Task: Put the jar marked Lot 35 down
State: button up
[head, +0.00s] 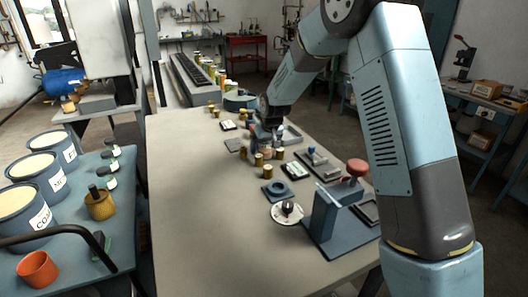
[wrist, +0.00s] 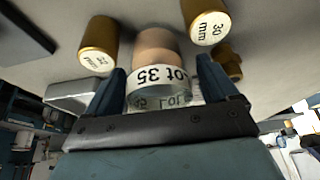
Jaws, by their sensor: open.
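The jar marked Lot 35 (wrist: 150,76) shows in the wrist view, with a white label band, clear glass on the near side and a tan-brown part beyond. It is between the two fingers of my gripper (wrist: 160,66). The fingers are open, one on each side of the jar, with a gap visible at least on the right. In the head view my gripper (head: 264,138) is low over the beige table (head: 190,190), among small items. The jar is too small and hidden there to make out clearly, and its contact with the table is not plain.
Brass cylinders stand close by, one marked 30 mm (wrist: 205,22) and another (wrist: 98,45) across from it. A blue-grey stand with a red knob (head: 356,168) is at the table's right. The table's left and front are clear. Large labelled tubs (head: 28,212) stand on the left bench.

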jog(key=shift+c, duration=0.4)
jog(key=c, duration=1.1)
jog(key=shift+r, duration=0.2)
